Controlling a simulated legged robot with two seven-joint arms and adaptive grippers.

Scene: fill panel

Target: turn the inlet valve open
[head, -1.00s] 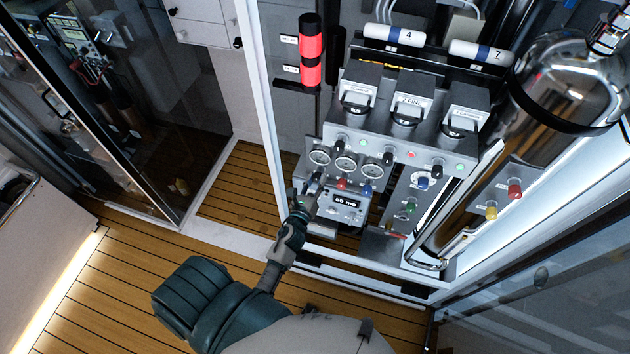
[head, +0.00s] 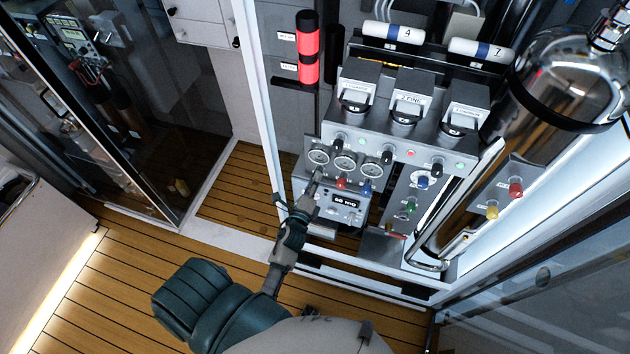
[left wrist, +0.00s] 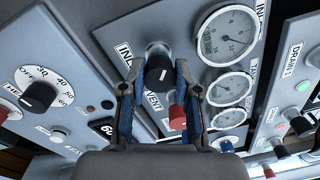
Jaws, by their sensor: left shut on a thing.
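In the head view my left gripper (head: 314,186) reaches up to the left end of the valve row, below the left gauge (head: 318,157), and hides most of the knob. The red vent knob (left wrist: 177,116) is close to my right finger in the left wrist view. My right gripper is not in view.
A blue knob (head: 366,188) sits right of the red one. A display box (head: 345,203) is below the valves, and a black dial (left wrist: 38,96) lies left in the wrist view. The cabinet's white frame post (head: 265,125) stands left of my arm.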

